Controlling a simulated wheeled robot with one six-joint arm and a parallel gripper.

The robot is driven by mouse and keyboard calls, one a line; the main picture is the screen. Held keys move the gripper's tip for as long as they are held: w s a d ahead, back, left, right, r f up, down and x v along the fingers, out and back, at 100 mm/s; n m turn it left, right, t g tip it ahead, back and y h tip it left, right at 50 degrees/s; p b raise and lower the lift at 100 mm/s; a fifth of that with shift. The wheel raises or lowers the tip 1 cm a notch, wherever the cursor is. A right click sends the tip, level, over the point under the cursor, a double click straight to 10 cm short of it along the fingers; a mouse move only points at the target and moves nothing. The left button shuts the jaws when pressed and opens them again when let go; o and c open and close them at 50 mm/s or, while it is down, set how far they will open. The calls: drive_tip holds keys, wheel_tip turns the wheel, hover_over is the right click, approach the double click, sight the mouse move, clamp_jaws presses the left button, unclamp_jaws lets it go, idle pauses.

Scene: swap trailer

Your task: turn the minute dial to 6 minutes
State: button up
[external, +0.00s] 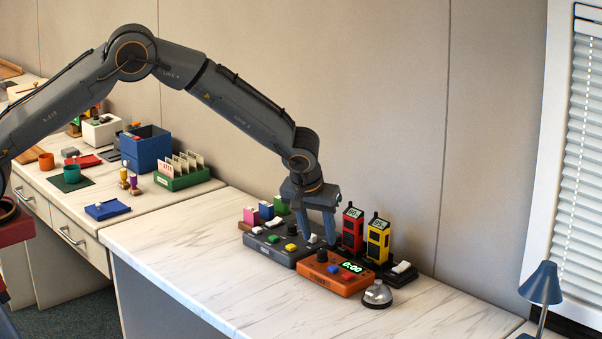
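The orange timer box (334,284) sits on the marble-topped counter. Its black dial (322,255) stands at the box's left end, and its green display (352,267) reads 0:00. My gripper (317,236) points down, with its fingers apart and nothing visible between them. In the picture its fingertips are just above the dial, over the dark grey control box (275,249) behind the timer. I cannot tell their exact height or depth. Any pointer or scale on the dial is too small to read.
The grey box carries another black knob (292,229) and coloured buttons. A red handset (352,230) and a yellow handset (377,239) stand close on the right. A silver bell (377,294) is at the timer's right end. The counter's front left is clear.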

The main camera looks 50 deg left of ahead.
sight(322, 251)
drive_tip(key=shift+p+x, duration=0.7)
drive_tip(key=shift+x, duration=2.1)
clamp_jaws()
